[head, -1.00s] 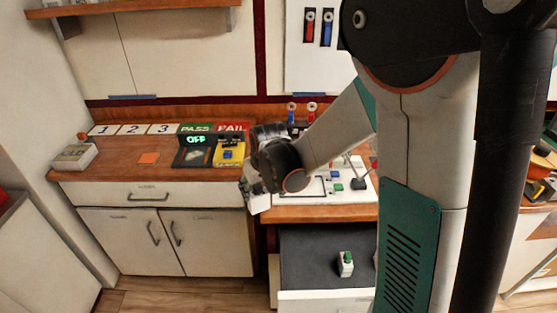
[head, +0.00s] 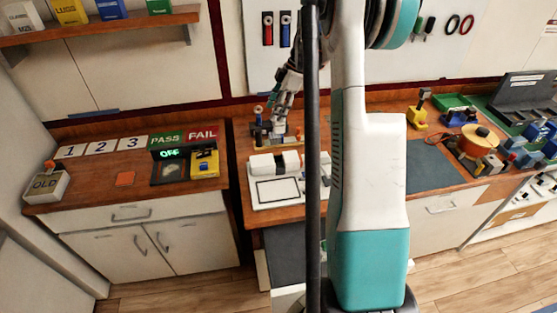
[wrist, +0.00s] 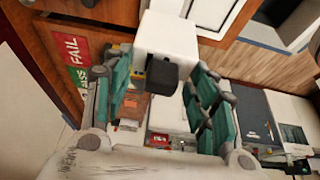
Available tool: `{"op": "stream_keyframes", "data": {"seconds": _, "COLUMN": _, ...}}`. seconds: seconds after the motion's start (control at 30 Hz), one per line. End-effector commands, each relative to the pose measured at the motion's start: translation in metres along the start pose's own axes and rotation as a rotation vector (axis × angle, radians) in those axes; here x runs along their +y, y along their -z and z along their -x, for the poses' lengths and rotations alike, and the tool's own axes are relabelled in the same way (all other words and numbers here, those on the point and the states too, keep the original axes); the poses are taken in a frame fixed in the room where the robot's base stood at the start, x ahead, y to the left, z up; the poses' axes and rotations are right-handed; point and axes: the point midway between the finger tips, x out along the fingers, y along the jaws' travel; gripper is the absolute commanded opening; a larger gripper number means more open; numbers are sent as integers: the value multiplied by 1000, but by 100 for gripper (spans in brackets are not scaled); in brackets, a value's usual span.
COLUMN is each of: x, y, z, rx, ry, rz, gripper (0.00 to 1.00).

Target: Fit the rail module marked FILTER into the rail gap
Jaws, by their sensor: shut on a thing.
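My gripper (head: 281,106) is over the back of the middle bench, pointing down. In the wrist view my gripper (wrist: 162,66) has its teal fingers on either side of a white block (wrist: 167,33) with a dark grey part on its near side, and is shut on it. I cannot read any mark on this block, so I cannot tell whether it is the FILTER module. In the head view the held block is too small to make out. White blocks (head: 289,161) with a dark slot between them stand on the bench; I cannot tell whether this is the rail gap.
A white framed board (head: 278,192) lies at the bench front. Upright tools (head: 259,118) stand close to my gripper. PASS and FAIL signs (head: 203,134) and a yellow device (head: 205,164) are on the left bench.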

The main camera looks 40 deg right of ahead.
Motion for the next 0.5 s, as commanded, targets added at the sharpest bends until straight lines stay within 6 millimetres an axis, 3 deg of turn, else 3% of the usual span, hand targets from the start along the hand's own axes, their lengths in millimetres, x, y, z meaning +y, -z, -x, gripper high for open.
{"op": "stream_keyframes", "data": {"seconds": 0.5, "x": 0, "y": -46, "z": -107, "rx": -1, "ry": 2, "rz": 7, "gripper": 22}}
